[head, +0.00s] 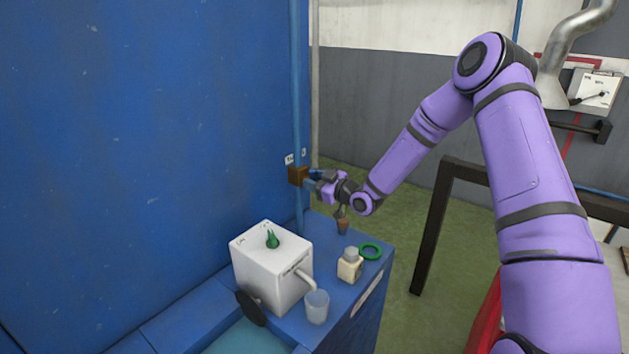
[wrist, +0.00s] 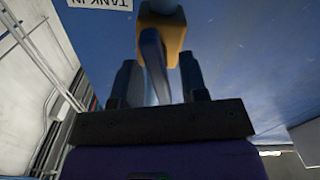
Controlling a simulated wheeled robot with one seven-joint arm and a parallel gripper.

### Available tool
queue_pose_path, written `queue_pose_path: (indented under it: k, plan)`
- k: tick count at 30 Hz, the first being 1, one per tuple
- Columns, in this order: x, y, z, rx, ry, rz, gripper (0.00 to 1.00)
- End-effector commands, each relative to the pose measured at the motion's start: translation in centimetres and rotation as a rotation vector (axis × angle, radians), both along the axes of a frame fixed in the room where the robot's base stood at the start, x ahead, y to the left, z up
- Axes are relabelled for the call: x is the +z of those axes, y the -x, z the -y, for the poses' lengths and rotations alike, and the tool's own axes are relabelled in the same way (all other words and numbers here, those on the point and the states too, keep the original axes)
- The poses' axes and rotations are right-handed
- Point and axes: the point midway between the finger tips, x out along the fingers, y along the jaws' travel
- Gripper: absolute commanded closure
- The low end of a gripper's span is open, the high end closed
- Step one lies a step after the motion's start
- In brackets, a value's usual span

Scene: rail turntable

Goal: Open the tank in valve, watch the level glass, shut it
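The tank in valve has a brass-coloured body (head: 298,175) on a vertical blue pipe (head: 297,90). Its body (wrist: 162,40) and blue lever (wrist: 154,62) show in the wrist view, beside an upside-down "TANK IN" label (wrist: 100,3). My gripper (head: 317,183) is at the valve from the right. In the wrist view my gripper's fingers (wrist: 158,80) stand apart on either side of the lever. The lever is close to the left finger, with a gap to the right one. I cannot make out a level glass in either view.
A dark frame (head: 436,225) stands at right. Green floor lies between.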

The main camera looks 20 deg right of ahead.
Motion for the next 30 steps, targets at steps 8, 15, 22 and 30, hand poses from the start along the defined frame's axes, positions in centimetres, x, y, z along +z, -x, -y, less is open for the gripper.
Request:
queue_pose_path:
  k: [8, 15, 22, 30]
  plan:
    - [0.0, 0.02, 0.0, 0.0, 0.0, 0.0, 0.97]
    - [0.0, 0.02, 0.04, 0.0, -0.023, -0.017, 1.0]
    - [0.0, -0.03, 0.08, 0.001, -0.171, -0.124, 1.0]
    - [0.0, -0.05, 0.14, 0.001, -0.255, -0.185, 1.0]
